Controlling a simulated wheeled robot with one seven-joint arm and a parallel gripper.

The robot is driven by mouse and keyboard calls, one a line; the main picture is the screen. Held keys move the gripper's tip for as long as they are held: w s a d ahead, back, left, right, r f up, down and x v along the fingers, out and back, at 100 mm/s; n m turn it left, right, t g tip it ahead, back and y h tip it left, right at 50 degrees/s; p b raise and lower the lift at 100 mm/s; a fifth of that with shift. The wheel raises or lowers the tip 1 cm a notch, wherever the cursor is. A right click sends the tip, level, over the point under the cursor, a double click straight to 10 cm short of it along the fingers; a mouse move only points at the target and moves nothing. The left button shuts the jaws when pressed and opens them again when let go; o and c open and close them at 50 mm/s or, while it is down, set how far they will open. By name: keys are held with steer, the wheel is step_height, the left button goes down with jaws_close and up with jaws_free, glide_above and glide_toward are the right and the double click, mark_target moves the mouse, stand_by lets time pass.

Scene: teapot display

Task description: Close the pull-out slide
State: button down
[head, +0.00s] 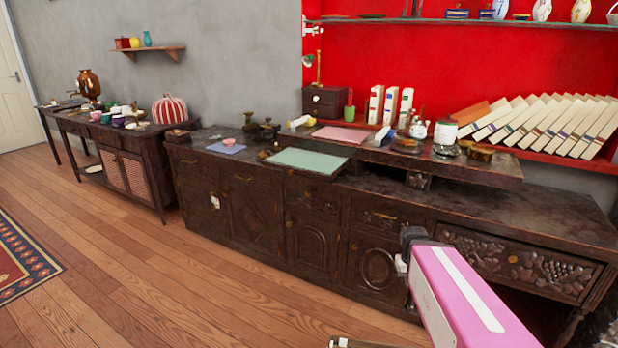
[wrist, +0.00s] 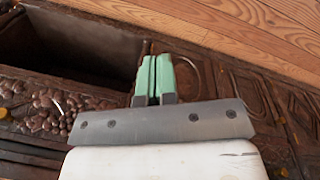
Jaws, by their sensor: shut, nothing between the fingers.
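A dark wooden cabinet (head: 300,210) runs along the wall in the head view, with several drawers and doors. At its right end is a wide front (head: 525,268) with carved fruit and leaves; this carved front also shows at the left of the wrist view (wrist: 48,118). In the head view my pink arm hides that spot.
A dark open recess (wrist: 80,45) lies beside the carved front in the wrist view. A raised shelf (head: 440,165) with jars stands on the cabinet top.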

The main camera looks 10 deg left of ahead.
mark_target(331, 162)
steer(key=w+a+r+n+t+h, duration=0.3)
steer(key=w+a+r+n+t, duration=0.1)
steer(key=w+a+n, duration=0.45)
steer(key=w+a+r+n+t+h, duration=0.3)
steer(key=w+a+r+n+t, duration=0.15)
steer(key=w+a+n, duration=0.4)
steer(key=a+r+n+t+y, duration=0.1)
steer(key=a+r+n+t, duration=0.45)
steer(key=a, duration=0.75)
steer(key=a+r+n+t+y, duration=0.1)
steer(key=a+r+n+t, duration=0.2)
steer(key=a+r+n, duration=0.65)
steer(key=shift+m, duration=0.7)
steer(key=w+f, duration=0.1)
steer(key=w, duration=0.3)
steer(key=w+d+f, duration=0.1)
steer(key=w, duration=0.3)
steer(key=w+f, duration=0.2)
steer(key=w, duration=0.2)
steer(key=shift+w+d, duration=0.2)
steer(key=shift+w, duration=0.15)
steer(key=x, duration=1.8)
steer(key=shift+s+d+f, duration=0.1)
steer(key=shift+d+f, duration=0.05)
steer(key=shift+s, duration=0.1)
